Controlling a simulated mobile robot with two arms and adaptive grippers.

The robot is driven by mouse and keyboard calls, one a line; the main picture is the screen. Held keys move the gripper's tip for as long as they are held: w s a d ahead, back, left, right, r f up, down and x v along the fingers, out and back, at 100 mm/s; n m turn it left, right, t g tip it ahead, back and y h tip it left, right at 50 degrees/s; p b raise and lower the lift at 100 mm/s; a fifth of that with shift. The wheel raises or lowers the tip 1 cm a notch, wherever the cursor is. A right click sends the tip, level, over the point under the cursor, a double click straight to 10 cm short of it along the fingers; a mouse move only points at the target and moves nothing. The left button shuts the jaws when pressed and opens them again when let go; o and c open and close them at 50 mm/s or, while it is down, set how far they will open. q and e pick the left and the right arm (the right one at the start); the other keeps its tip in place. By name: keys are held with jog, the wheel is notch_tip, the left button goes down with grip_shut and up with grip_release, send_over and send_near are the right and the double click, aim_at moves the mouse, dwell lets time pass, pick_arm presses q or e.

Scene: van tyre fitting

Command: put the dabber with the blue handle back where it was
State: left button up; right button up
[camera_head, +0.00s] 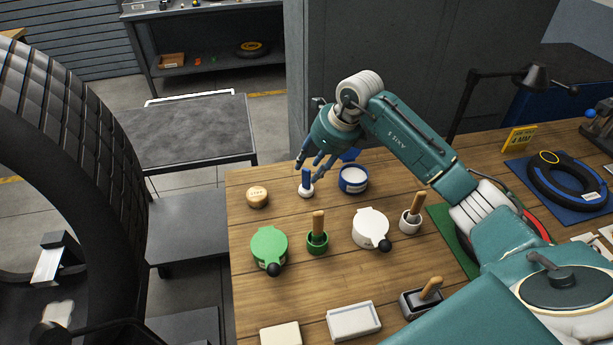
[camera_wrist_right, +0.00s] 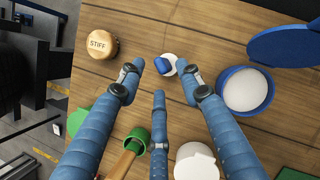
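The dabber with the blue handle (camera_head: 306,178) stands upright on the wooden table, with a round white part at its foot; in the right wrist view its handle (camera_wrist_right: 162,67) lies between the fingertips. My right gripper (camera_head: 308,167) is above and around it, fingers spread; in the wrist view its fingers (camera_wrist_right: 159,74) show gaps to the handle. A blue pot with white contents (camera_head: 353,181) stands open just right of the dabber. Its blue lid (camera_wrist_right: 286,45) shows in the wrist view beside the pot. My left gripper is out of view.
A round wooden tub marked STIFF (camera_head: 257,196) stands left of the dabber. Nearer are a green lidded pot (camera_head: 268,246), a dabber in a green cup (camera_head: 317,242), a white lidded pot (camera_head: 370,228) and a dabber in a white cup (camera_head: 411,220). A large tyre (camera_head: 75,130) stands left.

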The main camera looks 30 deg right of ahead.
jog(key=b+v, duration=0.1)
jog(key=v, duration=0.5)
jog(key=shift+s+r, duration=0.2)
jog(key=shift+r, duration=0.1)
